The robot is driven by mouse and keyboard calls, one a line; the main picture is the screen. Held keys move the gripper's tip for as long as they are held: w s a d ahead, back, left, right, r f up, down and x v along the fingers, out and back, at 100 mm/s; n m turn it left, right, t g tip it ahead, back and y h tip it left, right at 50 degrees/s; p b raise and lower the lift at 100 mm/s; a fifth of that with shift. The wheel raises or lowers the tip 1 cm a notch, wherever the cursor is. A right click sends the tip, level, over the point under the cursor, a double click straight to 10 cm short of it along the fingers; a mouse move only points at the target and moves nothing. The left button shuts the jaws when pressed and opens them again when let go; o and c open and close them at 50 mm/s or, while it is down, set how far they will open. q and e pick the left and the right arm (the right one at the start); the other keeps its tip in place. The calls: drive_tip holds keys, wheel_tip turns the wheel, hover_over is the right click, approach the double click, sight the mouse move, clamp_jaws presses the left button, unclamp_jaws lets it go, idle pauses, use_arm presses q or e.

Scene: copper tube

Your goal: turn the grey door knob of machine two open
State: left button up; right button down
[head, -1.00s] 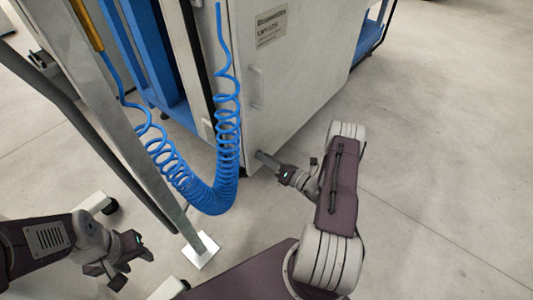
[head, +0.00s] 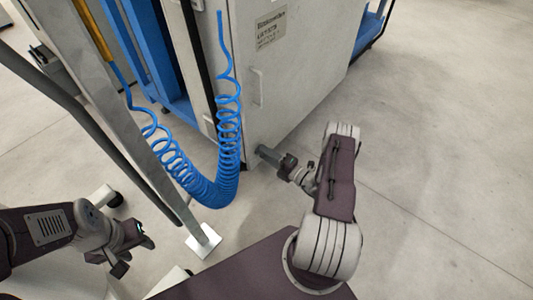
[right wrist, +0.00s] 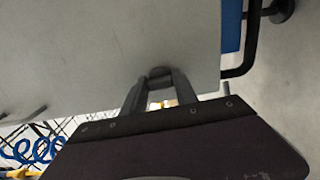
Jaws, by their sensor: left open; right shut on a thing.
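The pale grey door of the cabinet (head: 300,75) stands in front of me, with a label near its top. My right gripper (head: 268,153) is at the door's lower edge, near its left corner. In the right wrist view, its two dark fingers (right wrist: 158,80) are shut on the grey door knob (right wrist: 159,71), which sits against the pale panel. In the head view the fingers and knob blend together, and the knob's turn angle cannot be told. My left gripper (head: 130,248) is open and empty, low at the left, away from the door.
A blue coiled hose (head: 215,180) hangs just left of the door. A grey slanted post (head: 130,120) on a white foot plate (head: 203,241) stands between my left gripper and the cabinet. A vertical handle (head: 257,88) is on the door. The floor at right is clear.

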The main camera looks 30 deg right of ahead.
idle(0.4)
drive_tip(key=c, duration=1)
unclamp_jaws()
drive_tip(key=shift+o, duration=0.2)
drive_tip(key=p+v, duration=0.3)
drive_tip(key=v, duration=0.6)
drive_tip(key=shift+p, duration=0.4)
drive_tip(key=shift+s, duration=0.1)
